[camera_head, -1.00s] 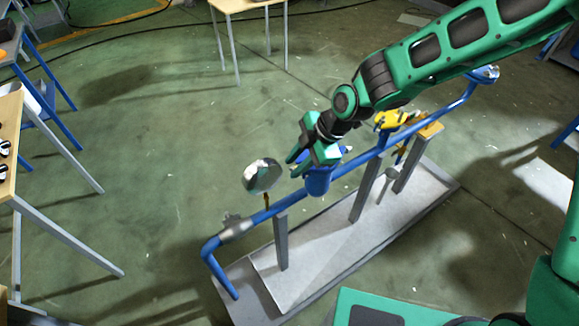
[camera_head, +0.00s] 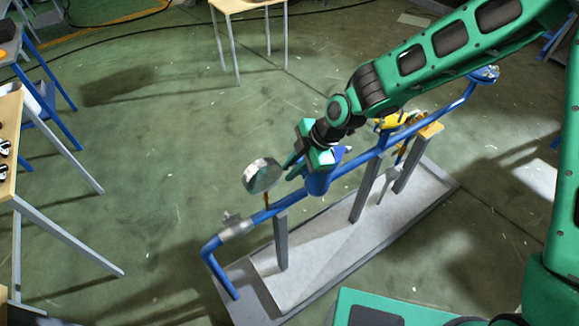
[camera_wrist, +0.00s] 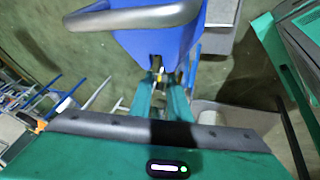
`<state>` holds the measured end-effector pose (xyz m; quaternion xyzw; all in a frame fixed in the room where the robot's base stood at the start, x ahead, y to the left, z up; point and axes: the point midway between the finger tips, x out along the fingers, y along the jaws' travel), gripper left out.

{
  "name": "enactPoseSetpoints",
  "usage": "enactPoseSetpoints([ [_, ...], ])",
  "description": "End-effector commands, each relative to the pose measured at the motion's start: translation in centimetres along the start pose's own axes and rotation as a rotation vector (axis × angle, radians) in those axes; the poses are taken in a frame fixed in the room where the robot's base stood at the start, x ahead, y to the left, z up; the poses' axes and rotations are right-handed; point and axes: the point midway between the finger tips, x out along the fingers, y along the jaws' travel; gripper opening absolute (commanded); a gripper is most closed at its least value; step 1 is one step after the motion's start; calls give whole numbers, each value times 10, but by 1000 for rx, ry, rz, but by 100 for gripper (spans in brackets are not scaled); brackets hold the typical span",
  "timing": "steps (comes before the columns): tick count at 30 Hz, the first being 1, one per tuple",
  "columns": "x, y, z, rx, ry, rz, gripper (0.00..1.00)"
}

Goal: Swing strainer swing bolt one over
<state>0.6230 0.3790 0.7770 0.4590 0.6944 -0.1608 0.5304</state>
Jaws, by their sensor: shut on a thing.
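The blue strainer body (camera_head: 318,184) sits in the blue pipe run, below my gripper (camera_head: 292,170). In the wrist view the strainer (camera_wrist: 160,38) fills the top middle, with a grey curved bar (camera_wrist: 135,16) across its near side. My green fingers (camera_wrist: 160,88) reach up to the strainer's edge and are shut on a small metal piece with a yellowish part, which looks like the swing bolt (camera_wrist: 158,72). Most of the bolt is hidden between the fingertips. In the head view the bolt is hidden by my gripper.
A round gauge (camera_head: 262,175) stands on the pipe just left of my gripper. A yellow valve part (camera_head: 392,120) is to the right. Grey posts (camera_head: 281,243) carry the blue pipe (camera_head: 350,180) above a grey tray (camera_head: 440,187).

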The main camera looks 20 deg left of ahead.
Motion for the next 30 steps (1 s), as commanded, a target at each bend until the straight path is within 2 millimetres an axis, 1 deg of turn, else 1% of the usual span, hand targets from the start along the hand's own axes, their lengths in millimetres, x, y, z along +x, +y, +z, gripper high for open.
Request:
enactPoseSetpoints([
  [5, -5, 5, 5, 43, 98, -13, 0],
  [12, -12, 8, 8, 83, 217, -31, 0],
  [23, -13, 9, 8, 86, 232, -32, 0],
  [24, -13, 9, 8, 86, 232, -31, 24],
  [25, -13, 9, 8, 86, 232, -31, 26],
  [30, -13, 8, 8, 86, 232, -34, 26],
])
